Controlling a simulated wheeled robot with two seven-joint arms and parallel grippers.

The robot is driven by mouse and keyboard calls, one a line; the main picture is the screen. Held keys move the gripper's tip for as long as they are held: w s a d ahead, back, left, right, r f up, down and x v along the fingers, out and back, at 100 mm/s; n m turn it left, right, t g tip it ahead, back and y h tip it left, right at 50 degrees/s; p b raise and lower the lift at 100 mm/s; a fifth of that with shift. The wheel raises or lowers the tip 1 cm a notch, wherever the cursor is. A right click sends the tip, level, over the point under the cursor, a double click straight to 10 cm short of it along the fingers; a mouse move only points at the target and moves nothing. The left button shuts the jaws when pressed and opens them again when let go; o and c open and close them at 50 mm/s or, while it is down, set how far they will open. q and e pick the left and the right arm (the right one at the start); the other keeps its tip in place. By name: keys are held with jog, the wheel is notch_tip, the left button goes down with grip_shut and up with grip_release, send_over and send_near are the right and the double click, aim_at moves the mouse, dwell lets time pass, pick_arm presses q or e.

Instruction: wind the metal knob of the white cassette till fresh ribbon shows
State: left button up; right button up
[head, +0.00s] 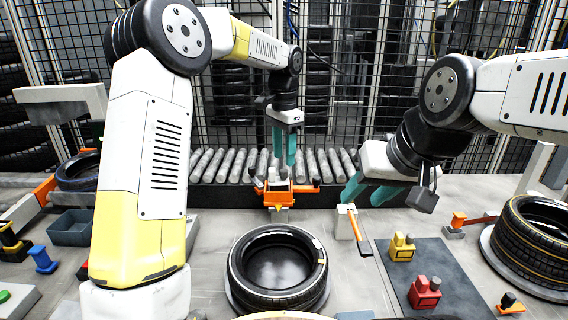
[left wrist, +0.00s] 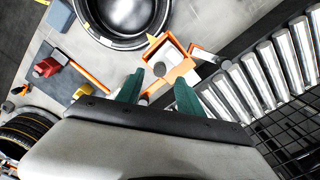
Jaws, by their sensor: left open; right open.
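No part is clearly recognisable as the white cassette or its metal knob. An orange device (head: 280,192) with dark-grey knobbed arms and a pale lower part stands by the conveyor; in the left wrist view the orange device (left wrist: 172,64) shows a round grey part. My left gripper (head: 284,148) is open, pointing down above and behind it, apart from it. In the left wrist view the open fingers (left wrist: 158,93) have nothing between them that I can see held. My right gripper (head: 368,192) is open and empty, above a white block (head: 343,224) with an orange lever.
A tyre (head: 239,288) lies in front of the orange device. Another tyre (head: 518,240) is at the right. A grey mat (head: 440,256) holds a yellow block (head: 402,250) and a red block (head: 424,293). The roller conveyor (head: 222,166) runs behind.

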aim_at(284, 170)
pick_arm(q)
jog(key=shift+r, duration=1.45)
jog(key=m, duration=0.6)
jog(key=shift+f+m, duration=0.25)
jog(key=shift+m, duration=0.15)
jog(key=m, duration=0.5)
jog(key=shift+f, duration=0.1)
notch_tip(284, 170, down, 8)
jog(key=shift+r, duration=0.2)
jog(key=shift+c, duration=0.4)
grip_shut()
